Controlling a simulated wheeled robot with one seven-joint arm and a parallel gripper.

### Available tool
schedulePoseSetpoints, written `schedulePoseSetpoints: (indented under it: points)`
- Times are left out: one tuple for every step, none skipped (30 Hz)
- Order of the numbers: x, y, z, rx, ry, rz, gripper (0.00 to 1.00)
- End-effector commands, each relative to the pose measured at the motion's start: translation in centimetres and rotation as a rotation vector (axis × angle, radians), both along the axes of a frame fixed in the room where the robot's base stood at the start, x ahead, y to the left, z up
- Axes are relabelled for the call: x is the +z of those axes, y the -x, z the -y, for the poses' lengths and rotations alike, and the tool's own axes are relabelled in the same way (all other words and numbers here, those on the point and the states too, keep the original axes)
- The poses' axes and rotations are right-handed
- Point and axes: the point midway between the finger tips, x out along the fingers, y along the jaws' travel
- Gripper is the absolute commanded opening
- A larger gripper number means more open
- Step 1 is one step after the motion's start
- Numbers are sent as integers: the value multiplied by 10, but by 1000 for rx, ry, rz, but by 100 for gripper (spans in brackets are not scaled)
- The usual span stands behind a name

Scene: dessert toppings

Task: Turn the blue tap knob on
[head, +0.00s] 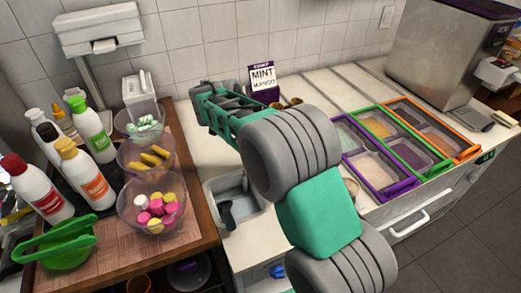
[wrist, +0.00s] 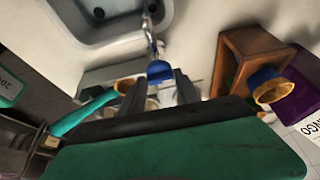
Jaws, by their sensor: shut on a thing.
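The blue tap knob (wrist: 160,72) shows in the wrist view, at the end of a metal tap just below the grey sink basin (wrist: 112,28). My gripper (wrist: 160,84) has its two dark fingers on either side of the knob and is shut on it. The fingers hide part of the knob. In the head view my gripper (head: 212,104) is at the end of my green and grey arm, above the counter. My arm covers the area around the tap there, and the knob cannot be made out.
A small sink (head: 244,190) lies left of my arm. Toppings bowls (head: 152,206) and sauce bottles (head: 84,172) stand on the wooden cabinet at left. Colored trays (head: 420,150) sit at right. A mint-mango sign (head: 262,76) stands behind. The wrist view shows an orange-and-blue cup (wrist: 268,85).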

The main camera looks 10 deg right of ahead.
Motion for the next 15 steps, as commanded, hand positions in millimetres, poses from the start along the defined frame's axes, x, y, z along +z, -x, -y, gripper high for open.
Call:
schedulePoseSetpoints:
  points:
    - [1, 0, 0, -1, 0, 3, 0]
    - [1, 0, 0, -1, 0, 3, 39]
    - [1, 0, 0, -1, 0, 3, 42]
    - [1, 0, 0, -1, 0, 3, 45]
    - [1, 0, 0, 0, 0, 2, 47]
    - [1, 0, 0, -1, 0, 1, 50]
    - [0, 0, 0, -1, 0, 1, 53]
    - [0, 0, 0, -1, 0, 1, 55]
    - [0, 0, 0, -1, 0, 1, 59]
    - [0, 0, 0, -1, 0, 1, 60]
    - [0, 0, 0, -1, 0, 1, 60]
    - [0, 0, 0, 0, 0, 1, 60]
    - [0, 0, 0, 0, 0, 1, 60]
    - [0, 0, 0, 0, 0, 1, 60]
    - [0, 0, 0, 0, 0, 1, 60]
